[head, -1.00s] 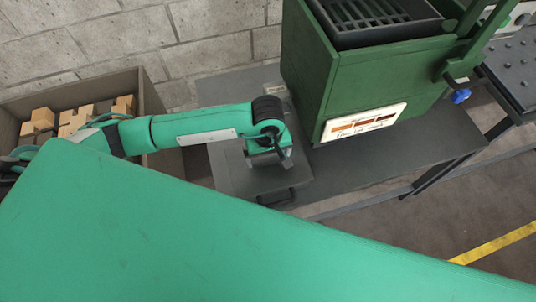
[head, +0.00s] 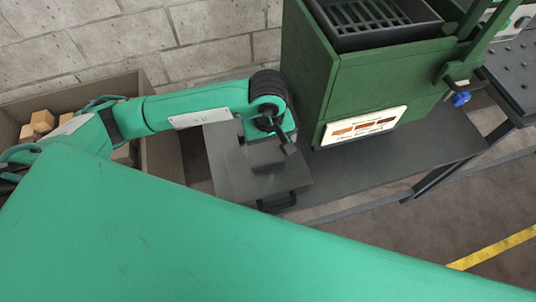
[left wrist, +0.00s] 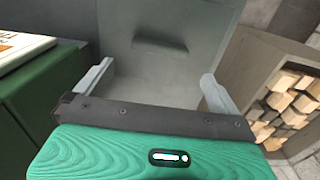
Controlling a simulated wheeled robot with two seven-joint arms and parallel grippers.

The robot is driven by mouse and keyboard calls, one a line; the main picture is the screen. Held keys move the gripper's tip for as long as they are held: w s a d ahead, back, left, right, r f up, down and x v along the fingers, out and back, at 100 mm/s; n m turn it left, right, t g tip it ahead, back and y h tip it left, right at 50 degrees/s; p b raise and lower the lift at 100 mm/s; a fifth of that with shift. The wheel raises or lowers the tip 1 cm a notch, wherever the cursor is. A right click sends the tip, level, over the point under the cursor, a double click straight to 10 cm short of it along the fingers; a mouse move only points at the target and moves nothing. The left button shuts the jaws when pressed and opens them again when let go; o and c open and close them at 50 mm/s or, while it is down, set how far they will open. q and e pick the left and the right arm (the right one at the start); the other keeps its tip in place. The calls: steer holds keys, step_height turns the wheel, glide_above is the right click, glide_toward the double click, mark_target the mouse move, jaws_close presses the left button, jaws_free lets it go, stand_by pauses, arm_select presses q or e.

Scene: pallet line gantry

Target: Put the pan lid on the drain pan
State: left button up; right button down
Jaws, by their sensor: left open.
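A flat grey metal piece (head: 231,174) with a dark handle (head: 278,203) at its near edge sits on the dark low shelf, left of the green cabinet. I cannot tell whether it is the drain pan alone or the pan with its lid on. It also shows in the left wrist view (left wrist: 158,80), with its handle (left wrist: 160,47) beyond my fingers. My left gripper (head: 266,160) is above this piece. The left wrist view shows its two pale fingers (left wrist: 154,88) wide apart, with nothing held between them. My right gripper is not in view.
The green cabinet (head: 390,85) with a dark grate (head: 372,18) on top stands close to the right. A crate (head: 160,150) of wooden blocks is at the left. The dark shelf (head: 400,165) is bare below the cabinet. A block wall stands behind.

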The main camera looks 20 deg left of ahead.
arm_select(q)
step_height(320, 180, up, 5)
steer(key=shift+f, duration=0.15)
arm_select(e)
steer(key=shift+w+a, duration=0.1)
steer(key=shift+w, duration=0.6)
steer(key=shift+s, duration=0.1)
